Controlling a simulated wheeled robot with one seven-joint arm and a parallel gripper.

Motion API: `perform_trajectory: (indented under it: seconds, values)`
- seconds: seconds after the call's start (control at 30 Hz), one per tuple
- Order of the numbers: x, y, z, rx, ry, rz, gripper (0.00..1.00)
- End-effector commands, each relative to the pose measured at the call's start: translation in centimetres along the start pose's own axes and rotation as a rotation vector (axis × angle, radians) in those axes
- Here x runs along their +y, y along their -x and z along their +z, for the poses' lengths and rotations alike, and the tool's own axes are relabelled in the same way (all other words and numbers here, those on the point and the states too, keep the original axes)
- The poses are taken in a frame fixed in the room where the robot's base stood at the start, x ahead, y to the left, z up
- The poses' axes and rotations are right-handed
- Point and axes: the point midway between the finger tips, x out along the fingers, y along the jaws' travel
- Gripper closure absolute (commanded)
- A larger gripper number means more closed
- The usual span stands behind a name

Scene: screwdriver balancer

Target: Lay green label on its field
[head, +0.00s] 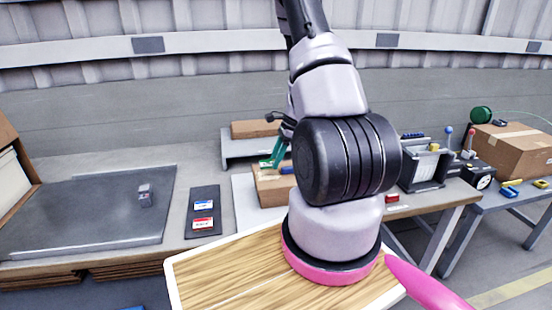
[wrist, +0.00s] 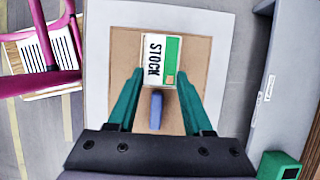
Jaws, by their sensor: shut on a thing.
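The green label (wrist: 160,60) is a white card with a green band and the word STOCK. In the wrist view it sits between the tips of my gripper (wrist: 160,78), which is shut on it. A brown cardboard box (wrist: 125,50) lies below the label; I cannot tell whether they touch. A blue piece (wrist: 156,110) shows on the box between the fingers. In the head view my gripper (head: 273,158) is over the box (head: 272,192), partly hidden behind my arm, and the label cannot be made out. I cannot tell where the label's field is.
A dark tray (head: 196,230) with a blue label (head: 203,205) and a red label (head: 203,223) lies left of the box. A white sheet (wrist: 97,80) lies under the box. A grey raised shelf (head: 237,149) stands behind. A grey mat (head: 75,220) is farther left.

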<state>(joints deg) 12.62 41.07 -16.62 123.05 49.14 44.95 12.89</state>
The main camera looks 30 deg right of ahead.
Motion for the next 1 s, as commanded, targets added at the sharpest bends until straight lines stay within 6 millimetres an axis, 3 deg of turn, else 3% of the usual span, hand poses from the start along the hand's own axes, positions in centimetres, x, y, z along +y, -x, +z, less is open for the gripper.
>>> perform_trajectory:
  seconds: [1.0]
  values:
    - [0.0, -2.2, -0.9, 0.0, 0.001, 0.0, 1.0]
